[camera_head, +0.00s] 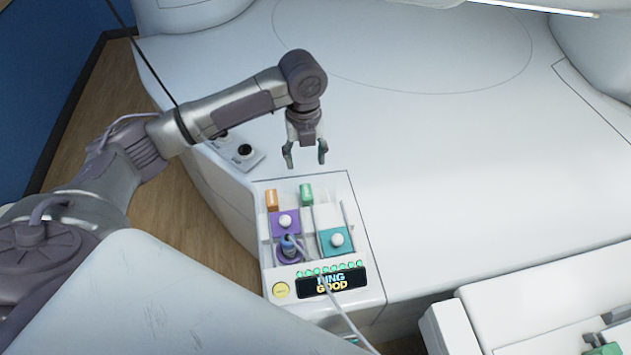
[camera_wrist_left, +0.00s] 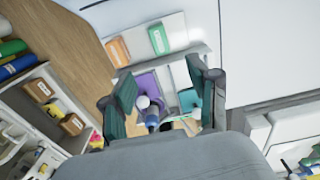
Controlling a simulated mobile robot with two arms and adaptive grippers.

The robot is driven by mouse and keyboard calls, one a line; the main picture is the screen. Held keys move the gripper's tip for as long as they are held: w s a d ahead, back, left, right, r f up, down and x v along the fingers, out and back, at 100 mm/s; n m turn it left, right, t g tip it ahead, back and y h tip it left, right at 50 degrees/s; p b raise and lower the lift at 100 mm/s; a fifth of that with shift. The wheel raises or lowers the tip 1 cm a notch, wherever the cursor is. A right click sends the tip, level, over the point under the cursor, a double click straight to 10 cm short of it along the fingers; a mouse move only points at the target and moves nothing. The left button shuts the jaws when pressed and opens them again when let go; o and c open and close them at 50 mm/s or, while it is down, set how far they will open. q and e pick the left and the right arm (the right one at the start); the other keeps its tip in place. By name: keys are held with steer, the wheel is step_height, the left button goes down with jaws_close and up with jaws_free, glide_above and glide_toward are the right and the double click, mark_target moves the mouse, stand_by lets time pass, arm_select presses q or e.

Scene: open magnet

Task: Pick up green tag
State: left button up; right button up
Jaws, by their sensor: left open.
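The green tag (camera_head: 306,194) stands at the far edge of the white control box, just right of an orange tag (camera_head: 271,200). In the left wrist view the green tag (camera_wrist_left: 159,39) is beyond the fingertips, beside the orange tag (camera_wrist_left: 118,51). My left gripper (camera_head: 305,158) is open and empty, pointing down, above and slightly beyond the green tag in the head view. Its two fingers are spread in the left wrist view (camera_wrist_left: 166,95), with a gap to the tag. My right gripper is not in view.
The control box (camera_head: 374,292) holds a purple block (camera_head: 277,217) and a teal block (camera_head: 327,247) with white knobs, a plugged cable and a lit display (camera_head: 331,282). A joystick panel (camera_head: 244,152) lies left of my gripper. The white surface to the right is clear.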

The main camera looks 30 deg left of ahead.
arm_select(q)
steer(key=p, duration=0.1)
glide_above(307, 194)
steer(key=s, duration=0.1)
step_height(307, 194, down, 6)
steer(key=shift+s+r, duration=0.15)
steer(key=shift+w+f, duration=0.3)
steer(key=shift+f, duration=0.65)
steer(key=shift+w+f+p, duration=0.1)
steer(key=shift+f+p, duration=0.3)
steer(key=shift+f, duration=0.15)
steer(key=f, duration=0.2)
steer(key=f+p, duration=0.1)
steer(key=shift+w+f, duration=0.25)
steer(key=shift+f, duration=0.35)
steer(key=c, duration=0.6)
jaws_close()
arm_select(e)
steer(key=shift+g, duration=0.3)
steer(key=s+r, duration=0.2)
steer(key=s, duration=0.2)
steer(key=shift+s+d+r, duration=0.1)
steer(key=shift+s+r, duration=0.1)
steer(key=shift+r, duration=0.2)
